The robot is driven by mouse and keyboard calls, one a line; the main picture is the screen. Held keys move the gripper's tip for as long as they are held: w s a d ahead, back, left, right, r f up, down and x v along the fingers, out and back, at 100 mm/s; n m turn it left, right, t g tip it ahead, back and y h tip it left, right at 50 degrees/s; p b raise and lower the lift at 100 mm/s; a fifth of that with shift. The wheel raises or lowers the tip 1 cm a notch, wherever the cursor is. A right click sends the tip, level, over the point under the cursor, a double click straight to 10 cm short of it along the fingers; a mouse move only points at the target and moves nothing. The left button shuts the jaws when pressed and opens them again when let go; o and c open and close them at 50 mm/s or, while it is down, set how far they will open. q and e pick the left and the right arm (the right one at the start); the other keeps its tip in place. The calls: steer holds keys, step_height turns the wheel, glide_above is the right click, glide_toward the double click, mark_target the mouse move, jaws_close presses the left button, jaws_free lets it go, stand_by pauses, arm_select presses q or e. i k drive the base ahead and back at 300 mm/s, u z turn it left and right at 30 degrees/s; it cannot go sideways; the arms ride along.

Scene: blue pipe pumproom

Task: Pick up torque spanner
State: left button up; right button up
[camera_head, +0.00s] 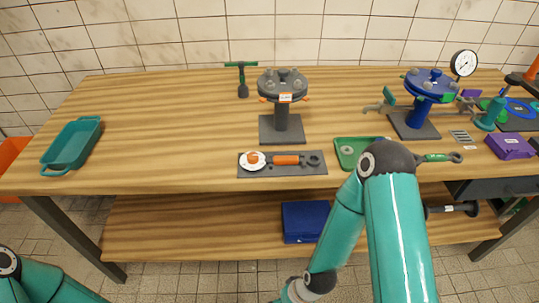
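A spanner with a green handle and a ring-shaped end (440,157) lies on the wooden bench, just right of my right arm's elbow. Part of its left end is hidden behind that elbow. A tool with an orange grip (287,160) lies on a dark mat (268,171) beside a white dish (252,160) holding an orange item. I cannot tell for certain which of the two is the torque spanner. My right arm bends over the bench's front edge and its forearm runs down left to the bottom edge.
A grey flange stand (282,125) and a blue one (416,115) stand on the bench. A teal tray (72,147) lies left, a green tray (346,153) in front, a purple box (509,146) right. A blue case (304,222) sits on the lower shelf. The left-middle bench is clear.

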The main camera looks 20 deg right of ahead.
mark_target(278, 160)
steer(key=z, duration=1.7)
steer(key=i, duration=0.1)
steer(key=u, duration=2.95)
steer(key=k, duration=1.1)
steer(key=z, duration=0.7)
steer(key=i, duration=1)
steer(key=z, duration=0.05)
